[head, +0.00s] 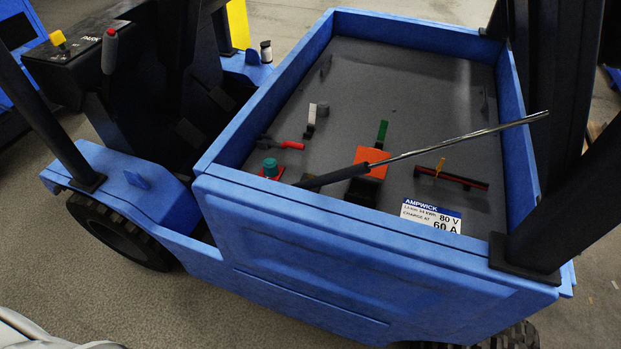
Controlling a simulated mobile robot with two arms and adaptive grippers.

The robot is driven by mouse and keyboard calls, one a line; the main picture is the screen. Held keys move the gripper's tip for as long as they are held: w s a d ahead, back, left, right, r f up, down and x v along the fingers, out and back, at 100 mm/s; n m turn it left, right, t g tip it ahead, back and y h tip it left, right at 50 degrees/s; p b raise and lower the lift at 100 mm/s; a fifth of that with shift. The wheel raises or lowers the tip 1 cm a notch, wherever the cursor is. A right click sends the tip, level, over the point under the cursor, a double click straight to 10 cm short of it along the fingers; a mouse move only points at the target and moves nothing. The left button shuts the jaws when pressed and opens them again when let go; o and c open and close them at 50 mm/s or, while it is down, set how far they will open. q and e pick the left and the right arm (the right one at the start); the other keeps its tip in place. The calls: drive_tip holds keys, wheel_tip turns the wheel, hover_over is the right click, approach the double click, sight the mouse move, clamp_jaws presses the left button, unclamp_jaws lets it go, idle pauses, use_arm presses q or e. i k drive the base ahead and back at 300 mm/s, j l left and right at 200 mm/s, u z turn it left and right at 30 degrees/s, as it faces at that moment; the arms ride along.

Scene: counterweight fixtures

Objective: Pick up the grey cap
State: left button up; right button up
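I cannot clearly pick out a grey cap. A small container (266,52) with a pale top stands on the blue truck body left of the open battery compartment. A teal round cap (270,165) sits on a red base at the compartment's lower left. A pale grey upright piece (312,114) stands on a dark foot on the compartment's dark surface. Neither of my grippers is in view.
The blue forklift's compartment wall (345,226) surrounds the dark surface. A gas strut (440,147) slants across it, above an orange block (371,160). Dark posts rise at right. A red-tipped lever (110,50) stands at upper left.

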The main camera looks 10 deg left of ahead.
sight(323, 106)
drive_tip(key=j+z, duration=0.65)
drive_tip(key=z, duration=0.15)
drive_tip(key=j+z, duration=0.45)
drive_tip(key=k+l, duration=0.05)
drive_tip(key=l, duration=0.05)
